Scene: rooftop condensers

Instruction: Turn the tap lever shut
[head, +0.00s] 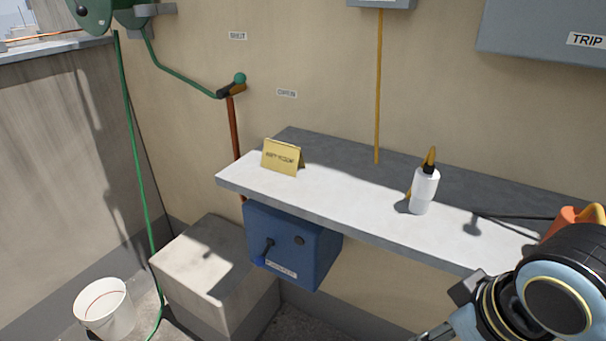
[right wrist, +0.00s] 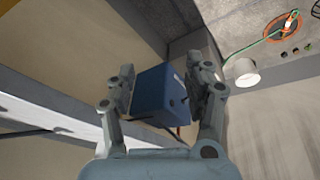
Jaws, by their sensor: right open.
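The tap (head: 228,91) is on the wall at the upper left, atop a copper pipe, with a green hose at its left end. Its short lever ends in a teal ball knob (head: 240,78), tilted up and slightly right. The SHUT label (head: 237,36) is above it and the OPEN label (head: 287,93) to its right. My right gripper (right wrist: 160,68) is open in the right wrist view, with the blue box (right wrist: 160,92) beyond its fingers. In the head view my right arm is at the lower right, far from the tap. My left gripper is not in view.
A shelf (head: 350,207) juts from the wall between my right arm and the tap. It holds a yellow sign (head: 282,157) and a white bottle (head: 424,190). The blue box (head: 291,245) hangs below. A concrete block (head: 205,265) and white bucket (head: 104,307) stand lower left.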

